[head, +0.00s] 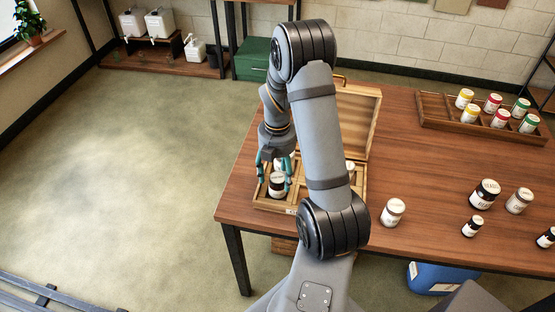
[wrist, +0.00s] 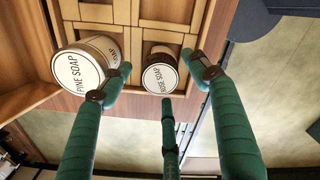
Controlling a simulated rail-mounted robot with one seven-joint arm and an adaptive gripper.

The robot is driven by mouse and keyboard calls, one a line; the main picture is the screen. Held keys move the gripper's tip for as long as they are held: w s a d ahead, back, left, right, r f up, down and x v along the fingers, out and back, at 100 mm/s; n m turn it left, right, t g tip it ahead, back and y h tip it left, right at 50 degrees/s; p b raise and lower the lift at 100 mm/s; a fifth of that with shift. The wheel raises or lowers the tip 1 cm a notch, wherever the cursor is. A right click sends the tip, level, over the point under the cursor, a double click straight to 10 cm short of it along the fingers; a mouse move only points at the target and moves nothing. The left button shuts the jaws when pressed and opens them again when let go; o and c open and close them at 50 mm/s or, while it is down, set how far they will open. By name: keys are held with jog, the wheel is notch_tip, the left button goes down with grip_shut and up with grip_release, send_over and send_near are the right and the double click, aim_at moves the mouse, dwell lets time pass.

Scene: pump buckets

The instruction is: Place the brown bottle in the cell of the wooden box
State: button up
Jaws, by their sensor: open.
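The brown bottle (head: 277,186) has a pale label and a white lid reading "ROSE SOAP". It stands upright at a front cell of the open wooden box (head: 318,211); its base is hidden in the head view. In the wrist view the bottle (wrist: 160,76) is seen from above, between my fingertips. My gripper (head: 274,176) is open over it, its teal fingers spread around the bottle. In the wrist view the gripper (wrist: 158,78) shows gaps between the side fingertips and the bottle; a third finger is just below it in the picture.
A larger "PINE SOAP" jar (wrist: 88,68) stands close beside the left finger. Other jars, such as a white one (head: 393,212) and a dark one (head: 485,193), stand on the table (head: 420,160) to the right. A wooden tray (head: 435,112) holds several coloured-lid jars.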

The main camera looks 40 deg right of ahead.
notch_tip(320, 180, up, 9)
jog(key=shift+r+p, duration=0.2)
jog(key=shift+p, duration=0.15)
